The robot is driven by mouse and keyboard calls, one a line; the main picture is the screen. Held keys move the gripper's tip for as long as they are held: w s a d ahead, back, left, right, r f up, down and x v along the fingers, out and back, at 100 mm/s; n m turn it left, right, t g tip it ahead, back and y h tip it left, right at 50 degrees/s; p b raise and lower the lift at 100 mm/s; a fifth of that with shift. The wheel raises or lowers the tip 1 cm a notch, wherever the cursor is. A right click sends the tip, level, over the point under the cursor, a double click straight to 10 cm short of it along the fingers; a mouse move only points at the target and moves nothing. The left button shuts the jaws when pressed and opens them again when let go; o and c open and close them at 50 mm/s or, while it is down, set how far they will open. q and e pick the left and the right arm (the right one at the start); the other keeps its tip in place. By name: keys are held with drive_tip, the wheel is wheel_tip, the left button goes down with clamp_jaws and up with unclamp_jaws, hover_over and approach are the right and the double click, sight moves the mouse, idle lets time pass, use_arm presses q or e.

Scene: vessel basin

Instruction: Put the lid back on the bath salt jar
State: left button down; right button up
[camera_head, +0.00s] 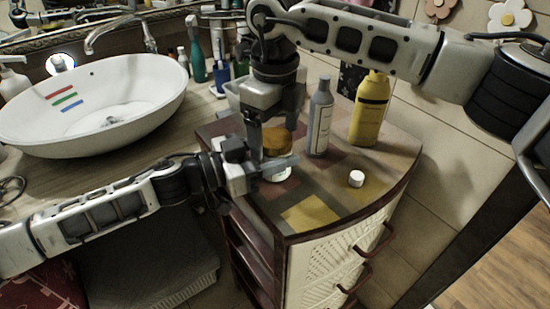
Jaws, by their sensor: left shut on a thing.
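A round brown-orange piece (277,141), which looks like the jar's lid, is between and just below the fingers of my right gripper (272,128). This gripper points down from above; I cannot tell whether its fingers press on the piece. My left gripper (270,168) reaches in from the left just below it, over the cabinet top, and is shut on what seems to be the bath salt jar (279,177). The jar is mostly hidden by the gripper; only a pale lower part shows. I cannot tell whether lid and jar touch.
A grey bottle (319,120) and a yellow bottle (370,108) stand close behind and to the right. A small white round item (356,178) lies on the cabinet top (340,200). The white basin (90,105) is at left.

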wheel_tip(320, 180, up, 12)
idle(0.6)
use_arm(q)
drive_tip(key=shift+c, duration=2.2)
unclamp_jaws()
drive_tip(key=b+v, duration=0.2)
drive_tip(key=v, duration=1.4)
drive_tip(key=shift+b, duration=0.35)
use_arm(e)
drive_tip(key=shift+f, duration=1.35)
